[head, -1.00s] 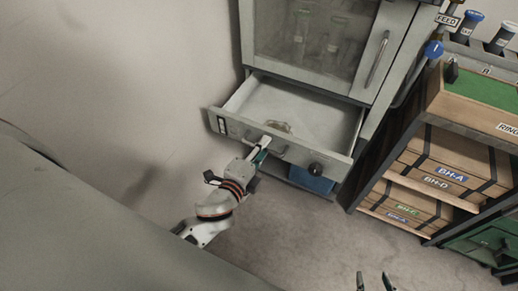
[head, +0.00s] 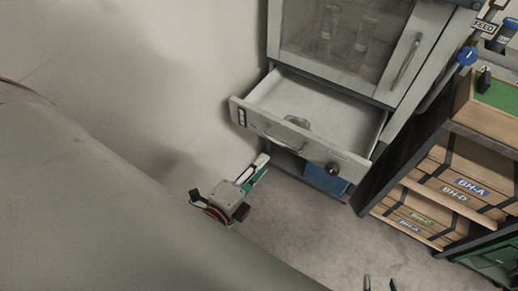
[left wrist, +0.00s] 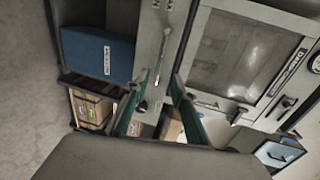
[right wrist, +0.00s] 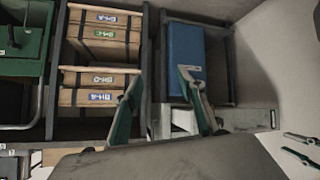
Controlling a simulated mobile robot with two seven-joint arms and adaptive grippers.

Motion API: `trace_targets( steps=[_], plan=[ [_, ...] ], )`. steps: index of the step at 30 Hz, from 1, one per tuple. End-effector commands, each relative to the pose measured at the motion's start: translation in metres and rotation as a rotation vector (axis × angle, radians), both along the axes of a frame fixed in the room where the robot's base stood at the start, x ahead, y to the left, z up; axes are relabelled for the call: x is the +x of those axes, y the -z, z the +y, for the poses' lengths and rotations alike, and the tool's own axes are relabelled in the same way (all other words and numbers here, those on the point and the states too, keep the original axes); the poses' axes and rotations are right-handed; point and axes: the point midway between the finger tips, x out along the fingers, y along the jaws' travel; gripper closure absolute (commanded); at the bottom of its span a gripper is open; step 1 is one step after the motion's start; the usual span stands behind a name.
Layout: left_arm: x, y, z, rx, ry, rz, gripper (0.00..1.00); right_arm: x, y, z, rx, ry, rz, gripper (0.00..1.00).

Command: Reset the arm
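My left gripper (head: 262,166) is below and left of the open drawer's front (head: 290,141), apart from its handle (head: 283,141). In the left wrist view its two green-padded fingers (left wrist: 158,102) are spread with nothing held between them. The drawer front with a bar handle (left wrist: 162,52) shows beyond them. My right gripper (head: 380,284) shows only as two fingertips at the bottom edge of the head view. In the right wrist view its fingers (right wrist: 163,98) are wide apart and empty. Most of the right arm is hidden.
The drawer sticks out below a glass-door cabinet (head: 345,35) and has a small item (head: 298,122) inside. A blue box (head: 325,178) is underneath. A shelf with labelled wooden boxes (head: 455,185) stands at right. The floor between is clear.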

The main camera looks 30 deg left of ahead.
Motion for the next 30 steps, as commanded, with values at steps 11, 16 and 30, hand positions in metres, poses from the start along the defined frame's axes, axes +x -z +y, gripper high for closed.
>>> trace_targets(
  steps=[11,16,30],
  plan=[
    [0.000,0.000,0.000,0.000,0.000,0.000,0.75,0.000,0.000,0.000,0.000,0.000,0.000,0.60],
    [0.000,0.001,0.000,-0.019,-0.003,0.006,0.75,0.002,-0.003,0.000,0.000,0.001,-0.004,0.60],
    [-0.047,0.071,0.000,-0.918,-0.241,0.362,0.75,0.007,-0.051,0.011,0.051,0.008,-0.027,0.60]
  ],
)
